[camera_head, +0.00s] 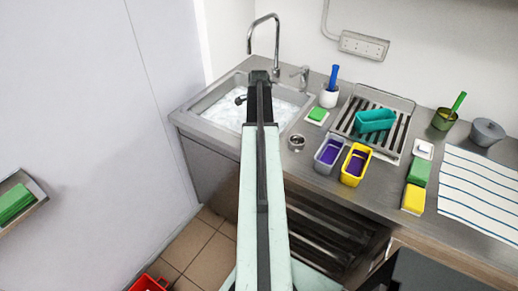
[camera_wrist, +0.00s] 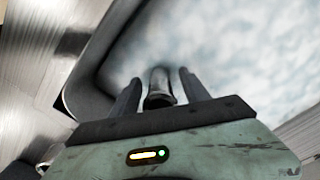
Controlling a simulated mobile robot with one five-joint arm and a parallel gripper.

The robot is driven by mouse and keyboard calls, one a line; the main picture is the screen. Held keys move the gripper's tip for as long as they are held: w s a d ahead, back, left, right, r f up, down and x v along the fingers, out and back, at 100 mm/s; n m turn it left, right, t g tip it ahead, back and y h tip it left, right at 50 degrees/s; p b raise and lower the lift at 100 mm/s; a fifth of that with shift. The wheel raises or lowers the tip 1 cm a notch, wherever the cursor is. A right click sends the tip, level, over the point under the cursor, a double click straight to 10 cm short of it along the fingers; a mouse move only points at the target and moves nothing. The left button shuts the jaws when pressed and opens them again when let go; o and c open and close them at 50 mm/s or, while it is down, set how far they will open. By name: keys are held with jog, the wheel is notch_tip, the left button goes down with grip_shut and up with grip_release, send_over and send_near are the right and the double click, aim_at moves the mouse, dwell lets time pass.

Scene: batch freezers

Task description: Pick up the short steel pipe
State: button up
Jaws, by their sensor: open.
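The short steel pipe (camera_wrist: 160,86) is a grey tube with a rounded rim at its near end. In the wrist view it lies between the two dark fingers of my gripper (camera_wrist: 158,84), over the foamy water of the sink. The gripper is open, with a gap showing on both sides of the pipe. The pipe's near end is close to the gripper's dark palm bar. In the head view my arm reaches over the sink (camera_head: 206,108). A small dark piece shows left of the arm there; I cannot tell whether it is pipe or finger.
The sink's raised rim (camera_wrist: 82,82) curves close by on the left in the wrist view. A tap (camera_head: 277,45) stands behind the sink.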

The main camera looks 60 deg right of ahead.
notch_tip(320, 180, down, 3)
jog(key=shift+f+b, duration=0.2)
jog(key=shift+b, duration=0.8)
jog(key=shift+r, duration=0.15)
grip_shut()
notch_tip(320, 180, up, 10)
jog(key=p, duration=1)
jog(key=shift+r, duration=0.1)
